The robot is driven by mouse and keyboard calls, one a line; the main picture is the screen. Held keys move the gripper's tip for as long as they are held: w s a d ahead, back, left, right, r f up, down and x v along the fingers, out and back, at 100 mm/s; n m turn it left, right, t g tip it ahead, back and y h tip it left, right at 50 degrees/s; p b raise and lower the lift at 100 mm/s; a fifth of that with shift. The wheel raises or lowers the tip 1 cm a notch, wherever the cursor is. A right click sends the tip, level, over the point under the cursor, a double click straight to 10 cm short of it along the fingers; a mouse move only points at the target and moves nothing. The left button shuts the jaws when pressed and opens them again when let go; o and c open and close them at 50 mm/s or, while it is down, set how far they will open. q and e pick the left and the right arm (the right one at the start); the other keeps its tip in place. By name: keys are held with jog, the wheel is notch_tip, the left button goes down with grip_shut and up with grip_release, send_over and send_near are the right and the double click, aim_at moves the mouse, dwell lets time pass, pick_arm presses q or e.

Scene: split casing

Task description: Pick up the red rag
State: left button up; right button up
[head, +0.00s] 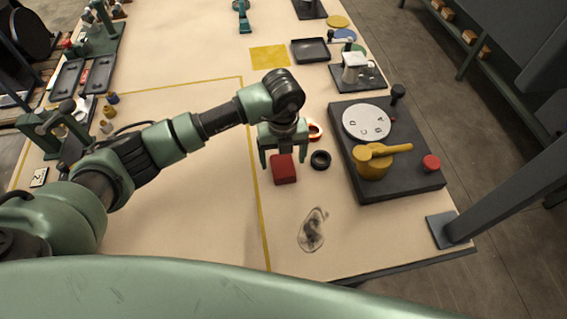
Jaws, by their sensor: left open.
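The red rag (284,172) looks like a small folded red block and lies on the beige table top in the middle of the head view. My left gripper (284,158) is open above it, with its fingers pointing down. One finger shows on each side of the rag's far end. The gripper hides part of that far end, and I cannot tell whether the fingers touch the rag. My right gripper is not in view.
A black ring (320,160) lies just right of the rag, and an orange-and-white ring (314,131) lies behind it. A dark board (424,182) with a yellow-handled fixture stands further right.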

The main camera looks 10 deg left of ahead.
aim_at(283, 165)
pick_arm(q)
notch_tip(283, 165, down, 4)
jog(key=shift+w+r+p, duration=0.1)
jog(key=shift+r+p, duration=0.1)
jog(key=shift+p, duration=0.25)
jog(key=shift+f, duration=0.25)
jog(key=c, duration=1.5)
jog(key=shift+o, duration=0.2)
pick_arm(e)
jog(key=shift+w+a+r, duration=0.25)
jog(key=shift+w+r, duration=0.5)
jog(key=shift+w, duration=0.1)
pick_arm(q)
jog(key=shift+r, duration=0.2)
